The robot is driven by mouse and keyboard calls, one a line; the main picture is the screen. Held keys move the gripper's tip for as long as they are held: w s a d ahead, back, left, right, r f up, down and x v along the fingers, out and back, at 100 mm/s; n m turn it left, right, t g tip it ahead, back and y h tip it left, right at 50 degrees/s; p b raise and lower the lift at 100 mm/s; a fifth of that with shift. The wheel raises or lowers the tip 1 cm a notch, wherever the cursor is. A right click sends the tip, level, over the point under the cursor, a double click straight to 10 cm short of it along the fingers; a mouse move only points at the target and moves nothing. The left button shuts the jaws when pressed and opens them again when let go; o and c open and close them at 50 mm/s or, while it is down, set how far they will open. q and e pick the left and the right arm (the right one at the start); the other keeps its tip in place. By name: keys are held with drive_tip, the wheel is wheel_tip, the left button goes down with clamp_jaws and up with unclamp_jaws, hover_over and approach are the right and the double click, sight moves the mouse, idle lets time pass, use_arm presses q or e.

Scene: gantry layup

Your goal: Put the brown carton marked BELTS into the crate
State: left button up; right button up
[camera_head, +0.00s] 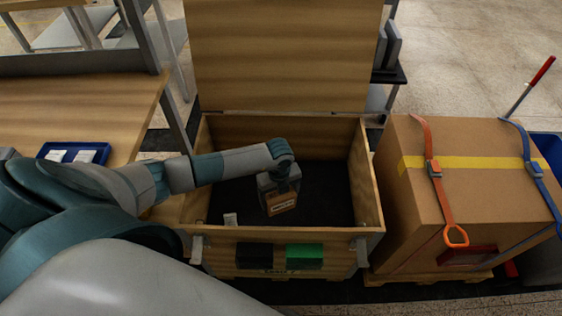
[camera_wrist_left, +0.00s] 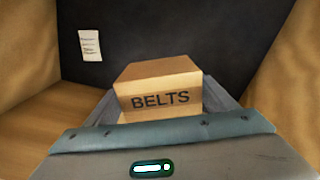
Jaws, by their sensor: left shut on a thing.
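The brown carton marked BELTS (camera_head: 281,203) is held by my left gripper (camera_head: 279,190) inside the open wooden crate (camera_head: 369,190). In the left wrist view the carton (camera_wrist_left: 160,92) sits between the fingers of the left gripper (camera_wrist_left: 160,105), its label facing the camera. The gripper is shut on it. The crate's dark floor (camera_head: 325,190) lies below; I cannot tell whether the carton touches it. The crate's lid (camera_head: 283,50) stands open at the back. My right gripper is not in view.
A white paper (camera_head: 230,219) lies in the crate's front left; it also shows in the left wrist view (camera_wrist_left: 90,45). A large strapped carton (camera_head: 460,190) stands right of the crate. A wooden table (camera_head: 90,105) with a blue tray (camera_head: 75,152) is at the left.

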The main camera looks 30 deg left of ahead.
use_arm(q)
drive_tip(key=f+n, duration=0.1)
drive_tip(key=a+f+n, duration=0.1)
drive_tip(key=n, duration=0.1)
drive_tip(key=f+n, duration=0.1)
drive_tip(key=shift+s+a+f+b, duration=0.1)
drive_tip(key=shift+a+f+b, duration=0.1)
drive_tip(key=shift+a+b, duration=0.15)
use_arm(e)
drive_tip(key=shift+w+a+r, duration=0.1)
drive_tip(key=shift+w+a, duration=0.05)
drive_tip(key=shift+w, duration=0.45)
use_arm(q)
drive_tip(key=shift+f, duration=0.15)
drive_tip(key=shift+f+b, duration=0.55)
drive_tip(key=shift+b, duration=0.2)
wheel_tip(320, 180, down, 5)
drive_tip(key=b, duration=0.4)
drive_tip(key=shift+r, duration=0.2)
drive_tip(key=shift+f+b, duration=0.1)
drive_tip(key=shift+b, duration=0.25)
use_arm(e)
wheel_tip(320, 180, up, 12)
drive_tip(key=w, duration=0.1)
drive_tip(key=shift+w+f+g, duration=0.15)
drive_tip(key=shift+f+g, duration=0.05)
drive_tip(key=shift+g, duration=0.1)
